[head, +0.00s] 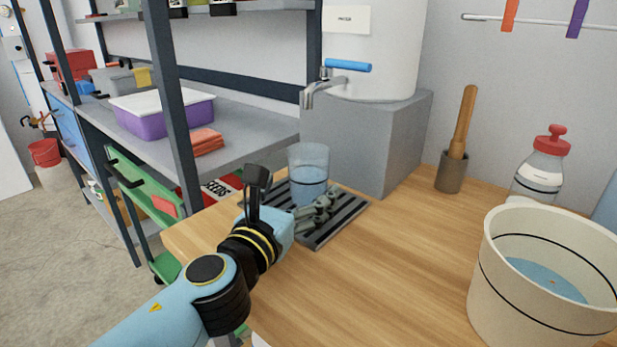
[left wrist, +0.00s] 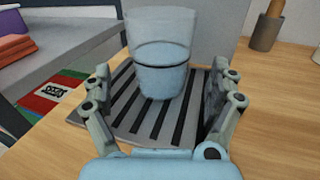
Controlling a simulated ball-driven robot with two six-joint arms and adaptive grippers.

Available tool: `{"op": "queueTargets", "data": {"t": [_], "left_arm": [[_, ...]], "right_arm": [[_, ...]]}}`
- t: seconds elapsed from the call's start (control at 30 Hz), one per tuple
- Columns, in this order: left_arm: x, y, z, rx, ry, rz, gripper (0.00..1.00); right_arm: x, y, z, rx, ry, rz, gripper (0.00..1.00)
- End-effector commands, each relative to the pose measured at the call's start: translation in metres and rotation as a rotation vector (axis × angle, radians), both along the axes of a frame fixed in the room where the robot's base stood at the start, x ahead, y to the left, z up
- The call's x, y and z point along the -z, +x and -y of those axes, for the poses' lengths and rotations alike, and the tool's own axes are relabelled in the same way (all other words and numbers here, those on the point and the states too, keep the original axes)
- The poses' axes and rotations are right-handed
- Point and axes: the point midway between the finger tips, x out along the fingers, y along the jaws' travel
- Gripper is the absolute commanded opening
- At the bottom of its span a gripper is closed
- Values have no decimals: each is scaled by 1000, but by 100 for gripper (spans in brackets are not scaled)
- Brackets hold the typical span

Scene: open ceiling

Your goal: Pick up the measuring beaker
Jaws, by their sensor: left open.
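The measuring beaker (head: 308,174) is a clear cup with a dark line and bluish water in its lower part. It stands upright on the slatted drip tray (head: 345,213) under the tap. It also shows in the left wrist view (left wrist: 160,55), straight ahead between the open fingers. My left gripper (head: 322,207) is open and low over the tray, just in front of the beaker; its fingers (left wrist: 160,105) stand either side and do not close on it. The far fingertips are partly hard to see in the head view. My right gripper is not in view.
The tap (head: 320,88) with a blue handle juts from a white tank (head: 385,50) on a grey block (head: 360,145) behind the beaker. The wooden middle is clear.

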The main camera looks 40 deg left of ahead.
Motion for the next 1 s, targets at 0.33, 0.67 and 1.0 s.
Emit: {"op": "queueTargets", "data": {"t": [0.33,0.67,1.0], "left_arm": [[-1,30,-7,-1,-1,0,91],[-1,30,-7,0,0,0,64],[-1,30,-7,0,-1,1,24]], "right_arm": [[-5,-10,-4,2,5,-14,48],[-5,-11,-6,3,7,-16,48],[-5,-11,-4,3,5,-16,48]]}}
